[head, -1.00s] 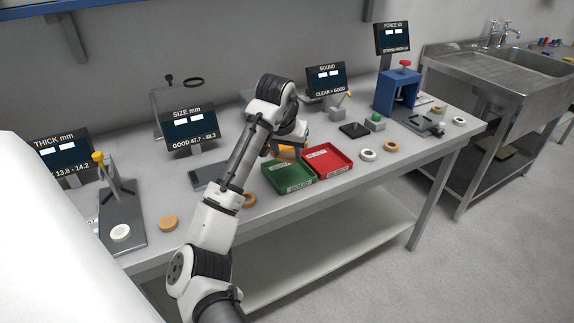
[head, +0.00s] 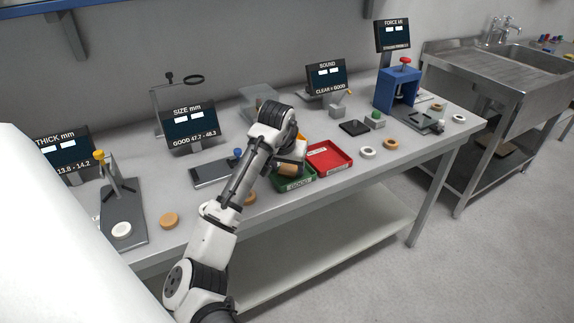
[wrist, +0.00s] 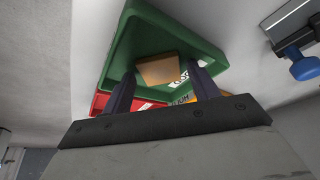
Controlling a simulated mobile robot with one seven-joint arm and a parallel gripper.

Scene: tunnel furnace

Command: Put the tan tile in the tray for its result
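The tan tile (wrist: 158,70) shows between my fingertips in the wrist view, against the green tray (wrist: 135,42). In the head view the tile (head: 289,170) is just under my gripper (head: 288,160), over the green tray (head: 294,186) marked GOOD. My gripper's two dark fingers (wrist: 161,75) stand on either side of the tile. Narrow gaps seem to show beside it, so I cannot tell whether they grip it. I also cannot tell whether the tile touches the tray floor. The red tray (head: 329,158) stands right of the green one.
An orange thing (wrist: 206,86), partly hidden, shows behind my right finger. The size gauge (head: 215,172) with a blue knob lies left of the trays. Several rings lie along the front, including a white one (head: 367,153) and a tan one (head: 391,144).

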